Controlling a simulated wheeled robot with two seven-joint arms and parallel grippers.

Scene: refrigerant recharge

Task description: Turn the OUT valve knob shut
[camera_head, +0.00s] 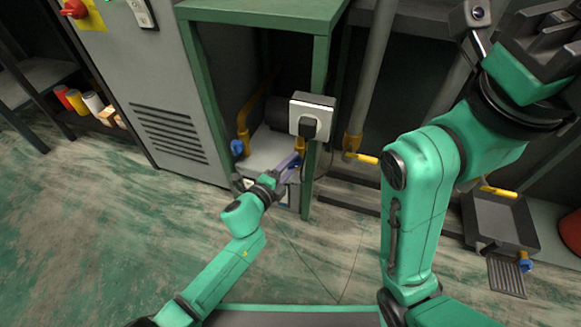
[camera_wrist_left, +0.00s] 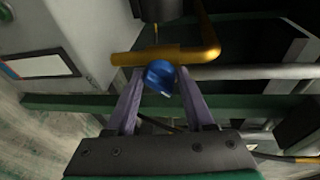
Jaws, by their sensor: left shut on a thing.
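A round blue valve knob (camera_wrist_left: 160,75) sits on a yellow pipe (camera_wrist_left: 185,56) in the left wrist view. The two grey-purple fingers of my left gripper (camera_wrist_left: 162,88) are on either side of it and shut on it. In the head view my left gripper (camera_head: 291,163) reaches low under the green bench, and its fingers largely hide the knob. Another blue knob (camera_head: 237,147) is to its left on a yellow pipe. I can read no OUT label. My right gripper (camera_head: 548,45) is at the top right corner, partly cut off, with its fingertips unclear.
A white-faced box with a black plug (camera_head: 312,115) is just above my left gripper. The green bench leg (camera_head: 319,75) stands close to it. A grey cabinet (camera_head: 165,90) is on the left. A grey tray (camera_head: 500,222) is at the right. The floor in front is clear.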

